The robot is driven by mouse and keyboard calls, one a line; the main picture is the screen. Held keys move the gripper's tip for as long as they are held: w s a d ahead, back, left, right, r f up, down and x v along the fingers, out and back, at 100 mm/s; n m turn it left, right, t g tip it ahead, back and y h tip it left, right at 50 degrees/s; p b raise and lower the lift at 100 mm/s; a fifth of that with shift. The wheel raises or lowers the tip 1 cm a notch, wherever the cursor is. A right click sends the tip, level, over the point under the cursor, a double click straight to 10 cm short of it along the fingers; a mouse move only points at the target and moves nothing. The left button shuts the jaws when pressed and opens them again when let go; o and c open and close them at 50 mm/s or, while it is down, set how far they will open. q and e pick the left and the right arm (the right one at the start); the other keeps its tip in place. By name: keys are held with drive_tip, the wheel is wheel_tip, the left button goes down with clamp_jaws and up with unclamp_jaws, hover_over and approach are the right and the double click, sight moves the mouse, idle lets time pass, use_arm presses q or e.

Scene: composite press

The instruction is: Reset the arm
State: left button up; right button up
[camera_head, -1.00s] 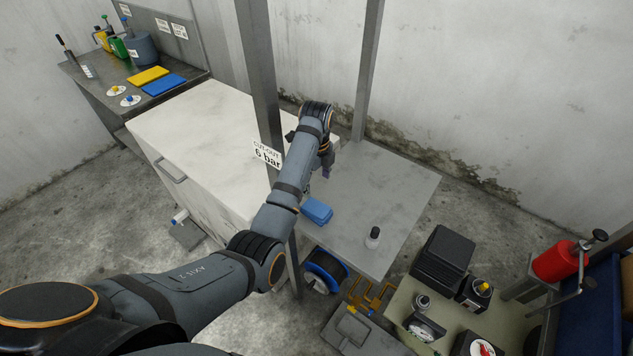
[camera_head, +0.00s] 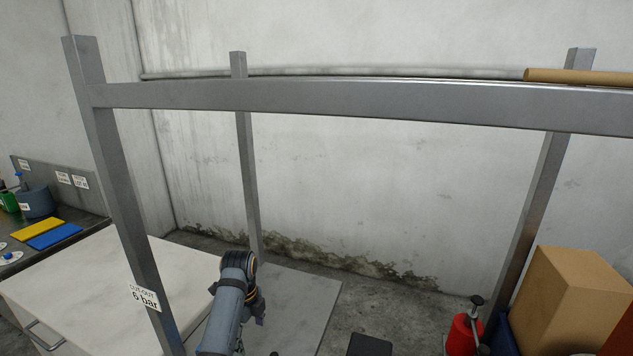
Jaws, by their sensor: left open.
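My left arm (camera_head: 223,318) comes up from the bottom edge, in front of the low table and just right of the near left post. Its grey-blue links with dark bands end in a bent wrist (camera_head: 238,264). My left gripper (camera_head: 259,317) points down over the table and is partly hidden by the arm. It is open, and I see nothing held in it. My right arm and right gripper are not in this view.
A grey metal frame (camera_head: 350,101) crosses overhead, with a near left post (camera_head: 128,215) beside my arm. A white cabinet (camera_head: 80,275) stands left, the grey table (camera_head: 305,290) under the gripper. A red cylinder (camera_head: 461,338) and cardboard box (camera_head: 567,300) are at right.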

use_arm(q)
drive_tip(key=s+a+f+n+t, duration=0.2)
drive_tip(key=s+a+f+n, duration=0.4)
drive_tip(key=s+f+n, duration=0.35)
drive_tip(key=s+a+r+n+t+y, duration=0.1)
drive_tip(key=s+r+n, duration=0.1)
drive_tip(key=s+n, duration=0.55)
drive_tip(key=s+a+r+n+t, duration=0.15)
drive_tip(key=s+n, duration=0.25)
drive_tip(key=s, duration=0.6)
wheel_tip(320, 180, down, 28)
drive_tip(key=s+a+f+g+b, duration=0.1)
drive_tip(key=s+a+g+b, duration=0.1)
drive_tip(key=b, duration=0.1)
drive_tip(key=s+f+g+b, duration=0.1)
drive_tip(key=s+f+b, duration=0.1)
drive_tip(key=s+f, duration=1.6)
drive_tip(key=shift+s+a+f+n+b, duration=0.2)
drive_tip(key=shift+s+a+n+b, duration=0.15)
drive_tip(key=shift+a, duration=0.1)
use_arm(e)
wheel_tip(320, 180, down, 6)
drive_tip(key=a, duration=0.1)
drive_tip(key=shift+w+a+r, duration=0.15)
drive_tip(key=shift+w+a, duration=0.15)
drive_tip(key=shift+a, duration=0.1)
